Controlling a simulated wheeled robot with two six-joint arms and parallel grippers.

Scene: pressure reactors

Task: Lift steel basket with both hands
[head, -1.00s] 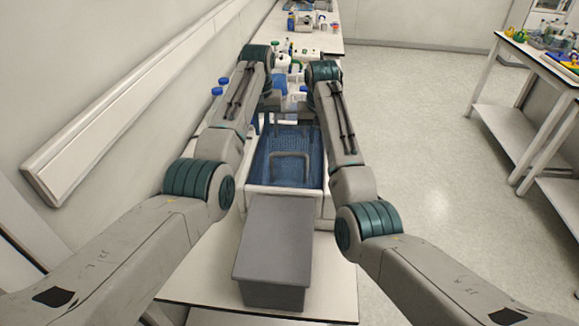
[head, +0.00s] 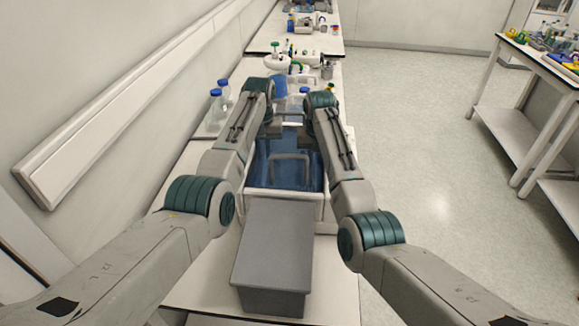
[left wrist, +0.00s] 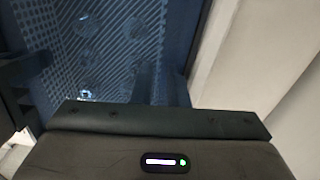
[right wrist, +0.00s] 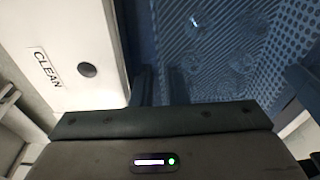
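The steel basket (head: 290,172) sits in a white-rimmed bath (head: 283,202) and looks blue; its near handle loop shows in the head view. Perforated, ribbed basket walls fill the left wrist view (left wrist: 110,45) and the right wrist view (right wrist: 230,50). My left gripper (left wrist: 162,80) points down at the basket's far end, with two dark fingers a small gap apart. My right gripper (right wrist: 160,82) is beside it, fingers likewise close together over the basket's edge. Whether either finger pair clasps anything is hidden.
A grey box (head: 272,250) stands in front of the bath. Blue-capped bottles (head: 219,102) stand left, near the wall. Small instruments (head: 300,60) are on the bench behind. A CLEAN label (right wrist: 47,68) shows on a white surface. Open floor lies right.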

